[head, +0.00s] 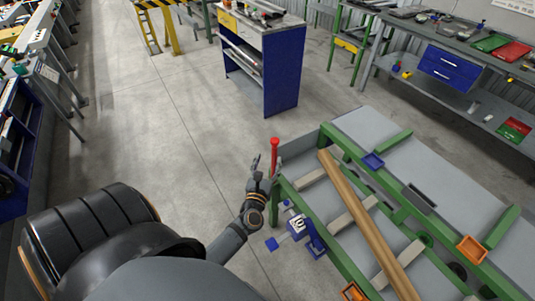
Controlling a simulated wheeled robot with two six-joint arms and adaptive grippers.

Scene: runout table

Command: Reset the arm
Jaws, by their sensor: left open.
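My left arm comes in from the lower left. A red upright piece with a round top (274,150) stands just right of the fingers at that corner. I cannot tell whether the fingers touch it. I see nothing held between them. My right gripper is not in view.
A blue cabinet (285,70) stands behind. Open concrete floor (160,130) lies to the left.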

